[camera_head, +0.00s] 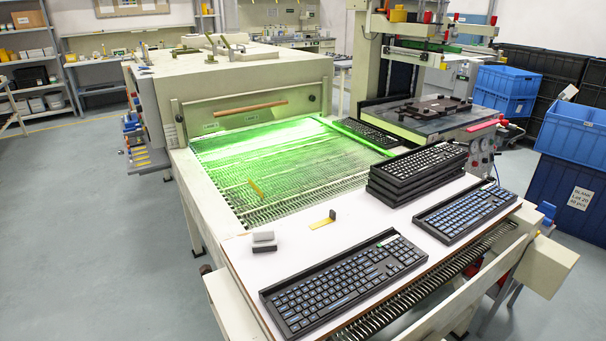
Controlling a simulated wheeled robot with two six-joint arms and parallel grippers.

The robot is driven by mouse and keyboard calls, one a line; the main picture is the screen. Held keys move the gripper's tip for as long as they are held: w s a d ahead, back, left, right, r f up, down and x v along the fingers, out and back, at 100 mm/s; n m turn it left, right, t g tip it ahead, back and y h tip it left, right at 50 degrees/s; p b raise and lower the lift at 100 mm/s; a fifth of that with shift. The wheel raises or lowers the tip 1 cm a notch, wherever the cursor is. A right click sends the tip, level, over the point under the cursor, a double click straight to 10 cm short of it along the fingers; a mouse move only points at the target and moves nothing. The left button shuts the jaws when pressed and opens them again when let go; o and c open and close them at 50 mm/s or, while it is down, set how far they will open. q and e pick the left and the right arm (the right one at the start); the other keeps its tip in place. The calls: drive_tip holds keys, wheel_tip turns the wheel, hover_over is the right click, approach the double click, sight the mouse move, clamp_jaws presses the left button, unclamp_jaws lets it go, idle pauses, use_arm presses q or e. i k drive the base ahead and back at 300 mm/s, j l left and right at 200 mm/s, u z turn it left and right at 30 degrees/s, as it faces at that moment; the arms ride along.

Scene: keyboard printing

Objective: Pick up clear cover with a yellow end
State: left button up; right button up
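I cannot clearly make out a transparent cover. Two small yellow pieces show in the head view. One yellow strip (256,188) is at the green-lit mesh bed, left of its middle. Another flat yellow piece (321,223) lies on the white tabletop, with a small dark upright block (332,214) at its right end. Whether either is the end of a clear cover is too small to tell. Neither of my grippers is in view.
A keyboard in a black tray (345,283) lies at the table's front, another (467,210) to the right. A stack of keyboards (415,172) stands behind. Grey and white blocks (264,243) sit at left. The green-lit mesh bed (300,170) is mostly clear.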

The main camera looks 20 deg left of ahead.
sight(268, 184)
drive_tip(key=j+z, duration=0.15)
drive_tip(key=j, duration=0.25)
drive_tip(key=k+j+z, duration=0.15)
drive_tip(key=j, duration=0.2)
drive_tip(key=k+j+z, duration=0.1)
drive_tip(key=j, duration=0.25)
drive_tip(key=k+j+z, duration=0.15)
drive_tip(key=j, duration=0.2)
drive_tip(key=i+j+z, duration=0.1)
drive_tip(key=j+z, duration=0.3)
drive_tip(key=j, duration=1)
drive_tip(key=j+z, duration=0.35)
drive_tip(key=j, duration=1)
